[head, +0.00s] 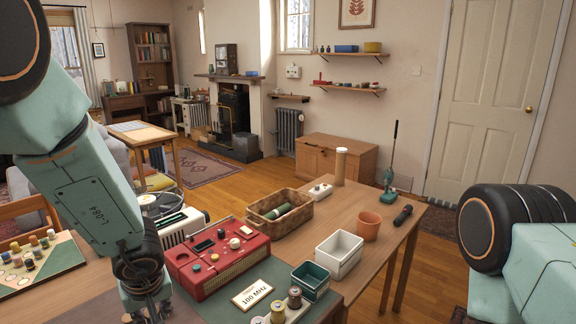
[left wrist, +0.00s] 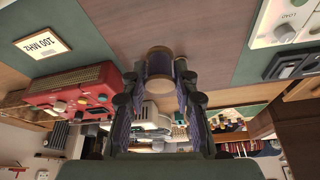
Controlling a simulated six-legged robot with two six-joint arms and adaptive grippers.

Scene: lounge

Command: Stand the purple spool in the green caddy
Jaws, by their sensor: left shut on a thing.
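My left gripper (head: 146,305) is low in the left foreground of the head view. In the left wrist view the left gripper (left wrist: 160,88) is shut on the purple spool (left wrist: 159,65), a dark purple cylinder with tan ends held between the fingers. The spool cannot be made out in the head view. The green caddy (head: 311,279) is a small open box on the green mat, to the right of the left gripper and apart from it; no spool shows inside it. My right arm is at the right edge; its gripper is out of view.
A red radio (head: 212,262) stands between the left gripper and the caddy. A rack of several spools (head: 276,312) and a 100 MHz card (head: 252,293) are near the caddy. A white bin (head: 339,255), terracotta pot (head: 369,226) and wicker basket (head: 262,223) stand beyond.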

